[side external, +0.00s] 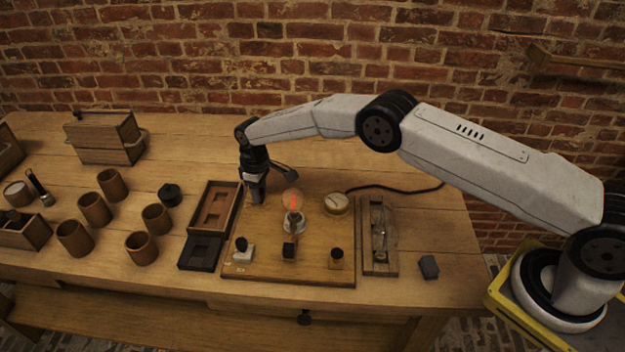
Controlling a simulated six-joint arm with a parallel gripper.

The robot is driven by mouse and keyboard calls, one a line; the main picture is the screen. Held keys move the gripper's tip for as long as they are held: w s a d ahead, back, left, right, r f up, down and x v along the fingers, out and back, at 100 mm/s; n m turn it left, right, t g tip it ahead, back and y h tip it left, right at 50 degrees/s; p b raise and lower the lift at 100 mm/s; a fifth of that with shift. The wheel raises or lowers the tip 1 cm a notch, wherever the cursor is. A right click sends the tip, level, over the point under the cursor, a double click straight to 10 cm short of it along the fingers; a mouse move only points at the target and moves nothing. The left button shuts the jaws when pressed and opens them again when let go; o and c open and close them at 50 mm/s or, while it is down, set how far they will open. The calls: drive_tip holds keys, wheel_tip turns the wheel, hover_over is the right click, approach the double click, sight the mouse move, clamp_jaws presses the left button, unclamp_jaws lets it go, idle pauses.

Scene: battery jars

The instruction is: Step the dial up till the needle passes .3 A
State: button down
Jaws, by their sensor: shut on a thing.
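My gripper (256,198) points down at the back left corner of the wooden board (268,268). It is shut on what appears to be the dial, which the jaws mostly hide. The round meter (337,203) with a pale face lies at the board's back right; its needle and marks are too small to read. Between them stands a glass bulb (293,203) with a glowing orange-red filament.
Along the board's front are a white-based black knob (242,247), a black block (289,250) and another black knob (337,254). A wooden tray (211,208) lies left, beside several brown jars (95,209). A long wooden holder (379,238) and dark block (429,267) lie right.

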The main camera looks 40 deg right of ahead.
drive_tip(key=shift+m, duration=0.6)
drive_tip(key=shift+c, duration=1.4)
unclamp_jaws()
drive_tip(key=shift+r, duration=3.95)
